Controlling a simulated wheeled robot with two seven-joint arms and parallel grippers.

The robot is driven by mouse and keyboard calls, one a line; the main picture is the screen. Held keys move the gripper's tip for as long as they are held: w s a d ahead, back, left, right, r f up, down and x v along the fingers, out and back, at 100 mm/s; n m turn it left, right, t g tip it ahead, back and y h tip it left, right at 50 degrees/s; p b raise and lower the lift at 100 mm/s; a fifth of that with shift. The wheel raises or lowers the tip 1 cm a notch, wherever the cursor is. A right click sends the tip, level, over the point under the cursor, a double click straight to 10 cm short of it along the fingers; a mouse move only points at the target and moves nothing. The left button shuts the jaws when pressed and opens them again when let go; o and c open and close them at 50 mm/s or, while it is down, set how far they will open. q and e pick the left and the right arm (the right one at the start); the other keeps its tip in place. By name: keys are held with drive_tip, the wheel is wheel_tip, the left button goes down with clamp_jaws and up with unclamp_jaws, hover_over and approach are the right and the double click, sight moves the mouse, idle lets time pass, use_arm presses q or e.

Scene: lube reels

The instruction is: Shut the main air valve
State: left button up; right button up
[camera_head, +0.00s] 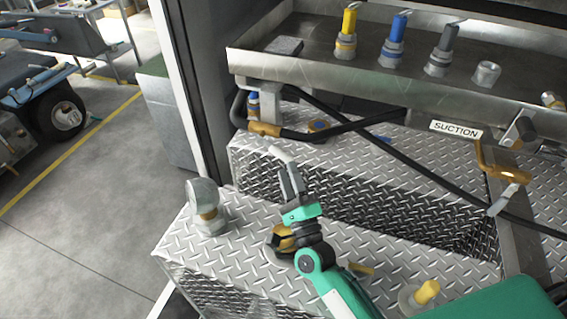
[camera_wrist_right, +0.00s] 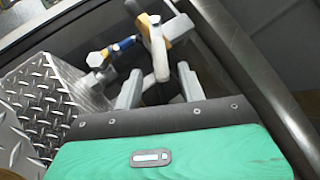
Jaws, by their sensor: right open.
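The air valve appears to be the brass-coloured body (camera_head: 264,129) on the dark pipe below the tray's left end. A pale lever (camera_head: 282,154) shows just below it. I cannot tell whether a finger touches the lever. No label shows on this valve. My left gripper is not in view.
A metal tray (camera_head: 330,74) with several coloured nozzles runs above. A black hose (camera_head: 400,170) crosses the tread-plate boxes. A SUCTION label (camera_head: 456,129) sits near another brass valve (camera_head: 508,174) at right. A capped fitting (camera_head: 207,205) stands at left. Open floor (camera_head: 75,225) lies further left.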

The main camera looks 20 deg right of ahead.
drive_tip(key=b+v, duration=0.2)
drive_tip(key=v, duration=0.4)
drive_tip(key=shift+s+f, duration=0.4)
drive_tip(key=shift+s, duration=0.45)
